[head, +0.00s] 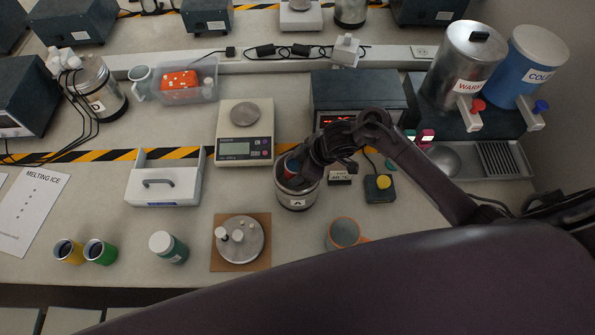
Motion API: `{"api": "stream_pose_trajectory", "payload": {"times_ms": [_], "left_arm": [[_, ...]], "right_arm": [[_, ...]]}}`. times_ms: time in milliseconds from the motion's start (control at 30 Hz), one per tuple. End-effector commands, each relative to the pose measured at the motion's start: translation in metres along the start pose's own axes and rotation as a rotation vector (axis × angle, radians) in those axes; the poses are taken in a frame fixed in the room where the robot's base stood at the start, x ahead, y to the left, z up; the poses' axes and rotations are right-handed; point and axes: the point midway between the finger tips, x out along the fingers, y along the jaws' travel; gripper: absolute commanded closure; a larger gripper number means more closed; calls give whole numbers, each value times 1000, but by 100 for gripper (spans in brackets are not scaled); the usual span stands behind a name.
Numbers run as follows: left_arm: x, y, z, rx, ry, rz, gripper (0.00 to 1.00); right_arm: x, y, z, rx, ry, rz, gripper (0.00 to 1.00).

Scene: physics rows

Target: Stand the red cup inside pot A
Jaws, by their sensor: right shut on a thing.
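Pot A (297,202) is a metallic pot with a white label "A", standing upright on the bench right of the scale. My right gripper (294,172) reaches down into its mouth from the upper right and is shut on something. A small red patch with some blue shows at the jaws, inside the pot's rim; it appears to be the red cup (289,176), mostly hidden by the gripper and pot wall. I cannot tell whether the cup touches the pot's floor. My left gripper is not in view.
A scale (244,133) stands behind pot A to the left. A round plate with weights (238,241) and a grey mug with an orange handle (344,233) are in front. A yellow button box (380,188) is to the right. Yellow and green cups (99,251) stand far left.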

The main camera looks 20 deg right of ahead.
Motion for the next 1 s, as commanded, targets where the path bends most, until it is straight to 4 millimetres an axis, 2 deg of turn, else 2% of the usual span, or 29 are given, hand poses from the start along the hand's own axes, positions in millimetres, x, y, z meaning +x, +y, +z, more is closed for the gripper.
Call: {"api": "stream_pose_trajectory", "payload": {"times_ms": [100, 200, 933, 967, 1000], "left_arm": [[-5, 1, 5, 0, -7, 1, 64], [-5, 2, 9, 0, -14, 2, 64], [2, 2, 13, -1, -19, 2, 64], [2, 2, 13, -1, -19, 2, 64], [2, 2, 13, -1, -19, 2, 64]], "right_arm": [[14, 0, 8, 3, 1, -3, 73], [19, 0, 11, 1, 1, 0, 73], [30, 1, 17, 0, 2, 1, 73], [30, 0, 17, 0, 1, 1, 46], [30, 0, 17, 0, 1, 1, 40]]}}
